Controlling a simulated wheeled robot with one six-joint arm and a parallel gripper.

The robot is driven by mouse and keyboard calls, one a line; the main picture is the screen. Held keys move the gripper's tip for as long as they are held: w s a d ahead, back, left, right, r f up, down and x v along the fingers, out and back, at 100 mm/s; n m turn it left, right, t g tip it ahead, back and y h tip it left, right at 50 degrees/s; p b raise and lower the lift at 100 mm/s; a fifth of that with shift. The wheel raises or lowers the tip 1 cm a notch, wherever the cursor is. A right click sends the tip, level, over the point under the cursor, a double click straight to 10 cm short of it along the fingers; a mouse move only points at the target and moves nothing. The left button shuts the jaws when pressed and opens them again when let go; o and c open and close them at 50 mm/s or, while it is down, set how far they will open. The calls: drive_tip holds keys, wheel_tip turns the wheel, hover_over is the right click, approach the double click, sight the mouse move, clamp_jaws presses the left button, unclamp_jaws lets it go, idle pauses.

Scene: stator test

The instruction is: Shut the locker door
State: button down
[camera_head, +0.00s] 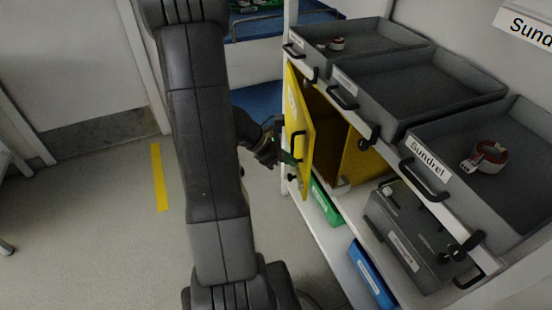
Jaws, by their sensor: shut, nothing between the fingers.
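The yellow locker (362,165) sits on the shelf under the grey trays, and its inside shows dark. Its yellow door (299,125) is partly open, swung out to the left, with a black handle low on its outer face. My gripper (287,158) is shut and empty. It is at the left of the door, by the lower part of its outer face, close to the handle. I cannot tell whether the fingers touch the door. My arm covers the floor and part of the wall left of the locker.
Grey trays (428,84) stand above the locker; two hold small reddish parts (484,157). A grey case (415,240) is on the shelf to the right. Green (326,201) and blue bins (371,275) are below. The floor left of the shelf is clear, with a yellow stripe (159,178).

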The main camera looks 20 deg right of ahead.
drive_tip(key=shift+s+d, duration=0.15)
drive_tip(key=shift+d, duration=0.7)
drive_tip(key=shift+d+f+b, duration=0.1)
drive_tip(key=shift+d+b, duration=0.25)
drive_tip(key=shift+b, duration=0.1)
drive_tip(key=s+d+n+t+b, duration=0.1)
drive_tip(key=d+n+t+b, duration=0.1)
drive_tip(key=d+b, duration=0.3)
drive_tip(key=d+n, duration=0.1)
drive_tip(key=d, duration=0.3)
drive_tip(key=shift+r+t, duration=0.3)
